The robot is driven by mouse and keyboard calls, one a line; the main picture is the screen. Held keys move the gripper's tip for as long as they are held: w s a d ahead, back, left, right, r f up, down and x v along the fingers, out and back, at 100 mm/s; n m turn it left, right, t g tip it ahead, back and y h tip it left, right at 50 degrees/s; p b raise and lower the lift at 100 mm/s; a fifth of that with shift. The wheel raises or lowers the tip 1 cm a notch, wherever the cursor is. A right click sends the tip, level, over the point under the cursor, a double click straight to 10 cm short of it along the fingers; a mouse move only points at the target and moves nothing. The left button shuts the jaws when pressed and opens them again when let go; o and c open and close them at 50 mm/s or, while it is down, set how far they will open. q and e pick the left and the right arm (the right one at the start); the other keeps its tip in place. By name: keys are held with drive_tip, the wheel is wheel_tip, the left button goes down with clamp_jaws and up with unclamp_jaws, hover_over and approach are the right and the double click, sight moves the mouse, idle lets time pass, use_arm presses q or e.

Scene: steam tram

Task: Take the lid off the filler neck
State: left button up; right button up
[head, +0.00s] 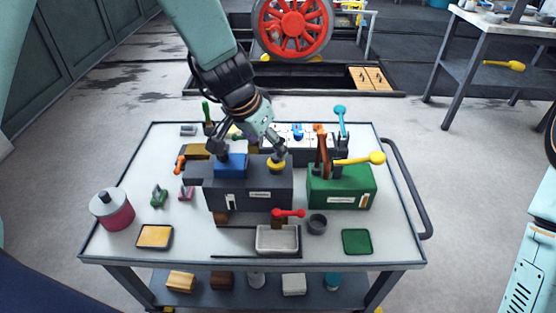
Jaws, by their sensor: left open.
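A dark grey box (265,196) with a small white label stands in the middle of the trolley top. A small round yellow piece (276,166) sits on its top at the right; it looks like the lid on the filler neck, and the neck itself cannot be made out. My left gripper (262,152) comes down from above over the box. Its fingers are apart, one close above the yellow piece and the other toward the blue block (231,165). I cannot tell whether the finger touches the yellow piece. Nothing shows in its grip. My right gripper is not in view.
A green box (341,188) with a yellow-knobbed lever (361,159) stands close on the right. A red-handled lever (288,213), a grey tray (277,238) and a dark cup (317,224) are in front. A pink-and-grey can (112,210) stands left.

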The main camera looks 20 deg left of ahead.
sight(276, 161)
use_arm(q)
drive_tip(key=b+x, duration=0.1)
drive_tip(key=x, duration=0.5)
drive_tip(key=shift+w+a+f, duration=0.1)
drive_tip(key=shift+w+f, duration=0.5)
drive_tip(key=shift+w, duration=0.05)
drive_tip(key=shift+s+r, duration=0.15)
drive_tip(key=c, duration=1.1)
